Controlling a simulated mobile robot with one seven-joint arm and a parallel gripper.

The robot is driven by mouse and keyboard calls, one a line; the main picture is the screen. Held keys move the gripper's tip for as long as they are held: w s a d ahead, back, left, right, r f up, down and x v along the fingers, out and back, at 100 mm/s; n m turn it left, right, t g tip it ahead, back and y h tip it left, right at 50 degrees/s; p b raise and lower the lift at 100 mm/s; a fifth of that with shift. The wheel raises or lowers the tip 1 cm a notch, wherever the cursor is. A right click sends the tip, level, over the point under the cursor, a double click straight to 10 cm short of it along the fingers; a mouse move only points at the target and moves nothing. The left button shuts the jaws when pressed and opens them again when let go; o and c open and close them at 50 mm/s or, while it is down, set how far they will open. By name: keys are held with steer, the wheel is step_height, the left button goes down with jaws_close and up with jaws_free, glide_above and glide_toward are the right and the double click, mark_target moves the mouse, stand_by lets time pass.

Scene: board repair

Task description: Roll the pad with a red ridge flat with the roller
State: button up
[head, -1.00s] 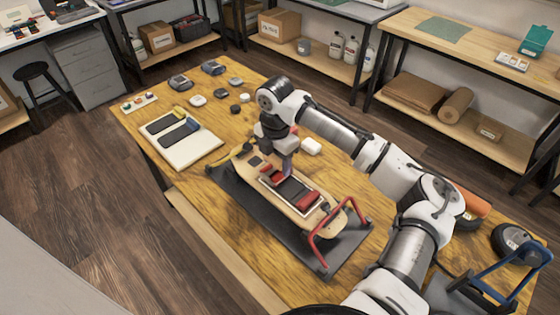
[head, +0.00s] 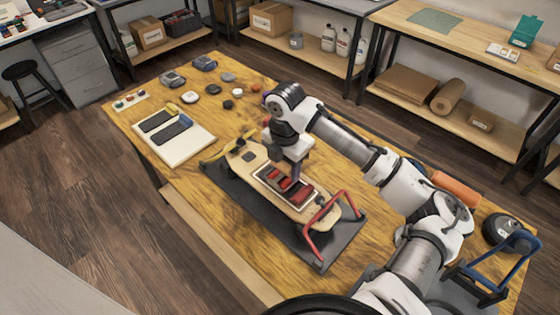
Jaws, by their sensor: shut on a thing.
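A wooden skateboard deck (head: 249,157) lies on a dark mat (head: 237,195) on the table. On it is a pale-bordered panel (head: 271,187) with dark and red parts. A red part (head: 302,196) shows at its right end and another red part (head: 283,184) nearer its middle. I cannot tell which is the pad's ridge. My gripper (head: 294,165) is over the panel, pointing down, shut on a slim purple-grey thing (head: 296,174), likely the roller's handle. The roller's lower end is not clear, and I cannot tell whether it touches the pad.
A red bar frame (head: 313,243) stands over the deck's right end. A white board with two dark pads (head: 188,155) lies at the left. Small items, including a white puck (head: 187,98), are behind it. A blue frame (head: 500,268) and a black wheel (head: 503,230) are at the right.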

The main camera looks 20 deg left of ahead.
steer(key=shift+s+d+r, duration=0.1)
steer(key=shift+s+d, duration=0.1)
steer(key=shift+d, duration=0.35)
steer(key=shift+w+a+f+p, duration=0.1)
steer(key=shift+w+a+p, duration=0.2)
steer(key=shift+a, duration=0.7)
steer(key=shift+w+a+f+p, duration=0.1)
steer(key=shift+w+a, duration=0.35)
steer(key=shift+a, duration=0.6)
steer(key=shift+w+a+p, duration=0.15)
steer(key=shift+w+a, duration=0.2)
steer(key=shift+a, duration=0.65)
steer(key=shift+s+d+r, duration=0.1)
steer(key=shift+s+d, duration=0.25)
steer(key=shift+d, duration=0.65)
steer(key=shift+s+d+r, duration=0.1)
steer(key=shift+s+d, duration=0.3)
steer(key=shift+d, duration=0.65)
steer(key=shift+s+d, duration=0.35)
steer(key=shift+d, duration=0.65)
step_height(320, 180, up, 5)
steer(key=p, duration=0.3)
steer(key=shift+f, duration=0.15)
steer(key=shift+r, duration=1.15)
